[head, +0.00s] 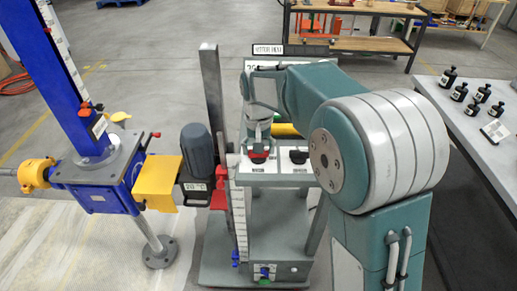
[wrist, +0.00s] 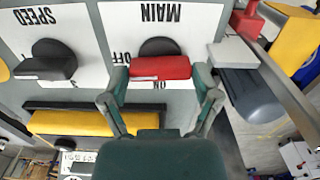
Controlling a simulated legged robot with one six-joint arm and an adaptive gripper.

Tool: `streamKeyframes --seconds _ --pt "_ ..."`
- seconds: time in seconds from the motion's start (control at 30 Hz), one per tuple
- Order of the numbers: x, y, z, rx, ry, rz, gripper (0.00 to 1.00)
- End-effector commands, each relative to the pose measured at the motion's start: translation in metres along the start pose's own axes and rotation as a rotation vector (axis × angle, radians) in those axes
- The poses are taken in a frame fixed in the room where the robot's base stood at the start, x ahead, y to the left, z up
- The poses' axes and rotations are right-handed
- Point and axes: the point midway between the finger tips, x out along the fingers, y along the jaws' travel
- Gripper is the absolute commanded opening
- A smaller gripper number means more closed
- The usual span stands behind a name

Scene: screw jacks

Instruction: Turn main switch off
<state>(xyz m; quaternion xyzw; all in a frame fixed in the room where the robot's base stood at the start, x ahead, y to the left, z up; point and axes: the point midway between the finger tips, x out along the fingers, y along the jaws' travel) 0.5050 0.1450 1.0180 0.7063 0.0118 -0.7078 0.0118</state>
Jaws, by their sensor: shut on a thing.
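The main switch is a red bar handle on a dark round base. In the wrist view the red handle (wrist: 160,68) lies level across the picture, below the upside-down word MAIN. OFF is printed at its left and ON just below it. My gripper (wrist: 161,78) has one finger at each end of the handle and is shut on it. In the head view the red handle (head: 258,156) shows on the panel, under my gripper (head: 258,143), which partly hides it.
A black SPEED knob (wrist: 48,60) sits beside the switch; it also shows in the head view (head: 298,156). A yellow bar (wrist: 90,121) runs along the panel. A grey motor (head: 197,148) and blue screw jack (head: 98,172) stand close at left. A table (head: 486,128) with black bottles is at right.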

Motion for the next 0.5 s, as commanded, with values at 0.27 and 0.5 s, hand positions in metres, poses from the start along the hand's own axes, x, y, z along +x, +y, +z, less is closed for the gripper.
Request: streamKeyframes --seconds 0.27,0.5 --pt "-0.0019 -0.0008 -0.0029 0.073 0.012 -0.003 0.32" --pt "-0.0021 -0.0007 -0.0030 0.084 0.012 -0.004 0.32"
